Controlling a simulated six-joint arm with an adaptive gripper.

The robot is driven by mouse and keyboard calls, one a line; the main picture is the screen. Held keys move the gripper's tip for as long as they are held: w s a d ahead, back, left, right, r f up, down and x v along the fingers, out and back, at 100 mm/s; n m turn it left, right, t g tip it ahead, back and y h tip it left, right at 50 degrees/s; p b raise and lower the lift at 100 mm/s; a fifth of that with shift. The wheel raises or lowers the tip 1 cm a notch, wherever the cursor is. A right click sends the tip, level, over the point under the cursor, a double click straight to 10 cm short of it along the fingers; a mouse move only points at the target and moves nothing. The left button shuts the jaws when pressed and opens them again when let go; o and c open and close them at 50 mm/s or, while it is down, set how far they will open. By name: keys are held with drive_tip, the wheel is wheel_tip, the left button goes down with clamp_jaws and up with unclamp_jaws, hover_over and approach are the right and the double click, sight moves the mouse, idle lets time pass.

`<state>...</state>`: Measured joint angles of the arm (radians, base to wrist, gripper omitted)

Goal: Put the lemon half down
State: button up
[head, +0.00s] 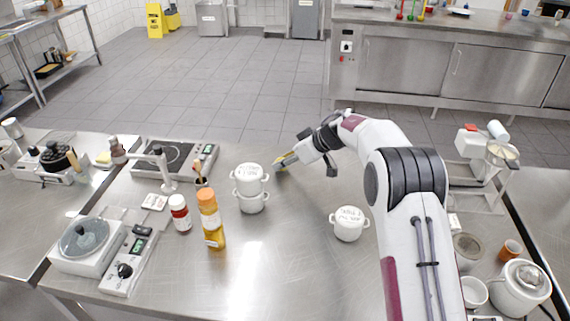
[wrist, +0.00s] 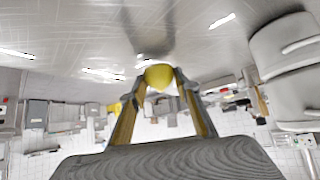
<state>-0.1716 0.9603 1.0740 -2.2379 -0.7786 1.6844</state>
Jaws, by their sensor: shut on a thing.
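My gripper (head: 283,161) is at the far edge of the steel table (head: 290,256), just right of the stacked white pots. The wrist view shows my gripper (wrist: 158,82) with its two fingers shut on the yellow lemon half (wrist: 159,75), which sits between the fingertips. In the head view the lemon half is too small and covered to make out clearly. The steel surface shows close beyond the lemon half in the wrist view; I cannot tell whether they touch.
Two stacked white pots (head: 250,182) stand close left of my gripper. Another lidded white pot (head: 349,224) stands nearer, to the right. An orange-capped bottle (head: 211,220) and a red jar (head: 180,214) stand left of the stack. The table's middle front is clear.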

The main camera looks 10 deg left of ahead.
drive_tip(key=shift+f, duration=0.65)
drive_tip(key=shift+f, duration=0.1)
drive_tip(key=o, duration=1.2)
drive_tip(key=shift+v, duration=6.15)
drive_tip(key=shift+w, duration=0.1)
